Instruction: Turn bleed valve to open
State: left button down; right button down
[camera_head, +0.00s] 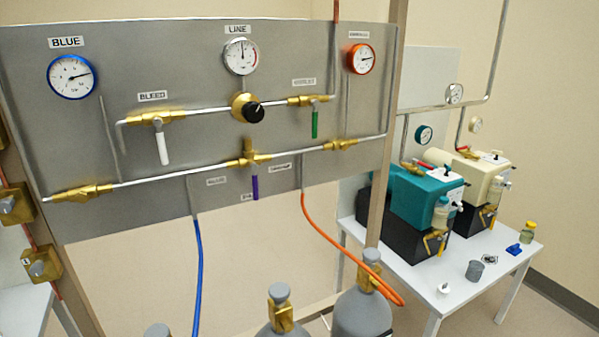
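The bleed valve (157,119) is a brass fitting on the upper pipe at the left of the grey panel, under a label reading BLEED (152,96). Its white lever handle (162,148) hangs down, roughly across the pipe. Nothing touches the handle. Neither of my grippers shows in the head view.
Right of it on the panel (60,135) are a black-knobbed regulator (250,110) and a green-handled valve (314,122). A purple handle (255,187) hangs lower. Gas cylinders (362,312) stand below. A white table (455,285) with teal and cream pumps is at right.

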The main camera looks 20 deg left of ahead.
aim_at(156, 122)
jog(key=u, duration=1.45)
jog(key=j+z, duration=0.45)
